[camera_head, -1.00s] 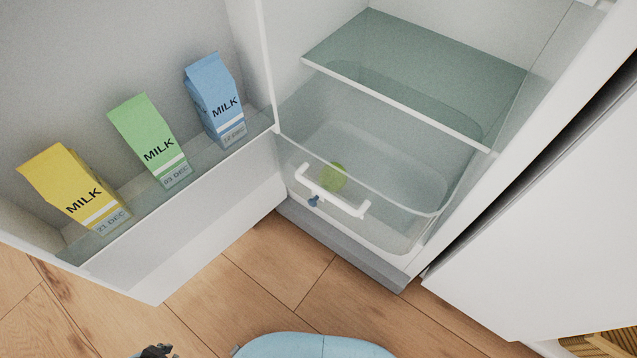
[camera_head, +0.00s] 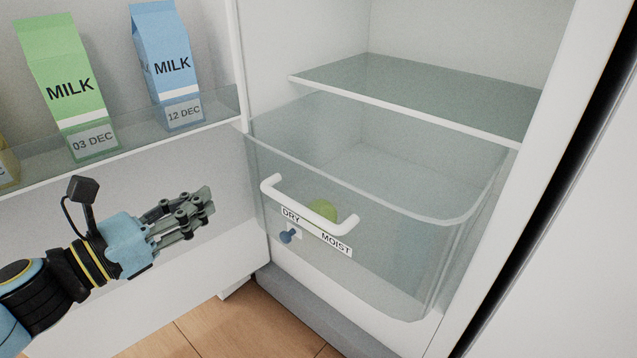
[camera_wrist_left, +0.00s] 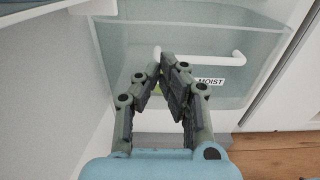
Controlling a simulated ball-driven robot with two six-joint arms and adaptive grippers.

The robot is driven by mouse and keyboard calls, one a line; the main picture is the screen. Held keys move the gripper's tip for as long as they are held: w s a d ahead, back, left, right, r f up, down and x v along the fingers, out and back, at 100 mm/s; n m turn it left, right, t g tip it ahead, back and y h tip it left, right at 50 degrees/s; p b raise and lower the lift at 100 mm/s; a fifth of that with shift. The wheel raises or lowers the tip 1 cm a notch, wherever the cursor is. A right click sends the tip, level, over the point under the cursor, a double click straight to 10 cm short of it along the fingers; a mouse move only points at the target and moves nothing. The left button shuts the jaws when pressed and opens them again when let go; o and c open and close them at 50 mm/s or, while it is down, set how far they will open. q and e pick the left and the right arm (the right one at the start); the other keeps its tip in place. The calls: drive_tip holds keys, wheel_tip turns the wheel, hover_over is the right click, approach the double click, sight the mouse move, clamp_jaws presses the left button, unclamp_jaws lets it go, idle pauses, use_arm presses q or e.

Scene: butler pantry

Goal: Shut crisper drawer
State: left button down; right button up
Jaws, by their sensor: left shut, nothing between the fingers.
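The crisper drawer (camera_head: 395,255) is a clear bin low in the fridge. It stands pulled out past the front edge of the glass shelf above it. A white bar handle (camera_head: 318,222) runs across its front, over a DRY/MOIST label with a blue slider knob (camera_head: 288,236). A green round item (camera_head: 322,210) shows inside. My left gripper (camera_head: 208,205) is shut and empty, left of the drawer front and apart from it. In the left wrist view the shut fingers (camera_wrist_left: 172,62) overlap the handle (camera_wrist_left: 215,56) in the picture. My right gripper is not in view.
The open fridge door at left holds a green milk carton (camera_head: 62,85) and a blue milk carton (camera_head: 165,65) in its rack. A glass shelf (camera_head: 430,90) is above the drawer. A white panel stands at right. Wooden floor (camera_head: 210,325) lies below.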

sight(278, 158)
use_arm(q)
drive_tip(key=b+x, duration=0.1)
drive_tip(key=x, duration=1.2)
drive_tip(key=shift+w+d, duration=0.2)
drive_tip(key=shift+w, duration=0.15)
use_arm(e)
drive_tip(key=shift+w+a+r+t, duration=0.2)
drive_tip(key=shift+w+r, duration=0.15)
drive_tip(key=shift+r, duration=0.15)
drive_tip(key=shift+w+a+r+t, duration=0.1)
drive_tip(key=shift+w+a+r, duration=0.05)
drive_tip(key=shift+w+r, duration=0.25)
use_arm(q)
drive_tip(key=shift+r, duration=0.1)
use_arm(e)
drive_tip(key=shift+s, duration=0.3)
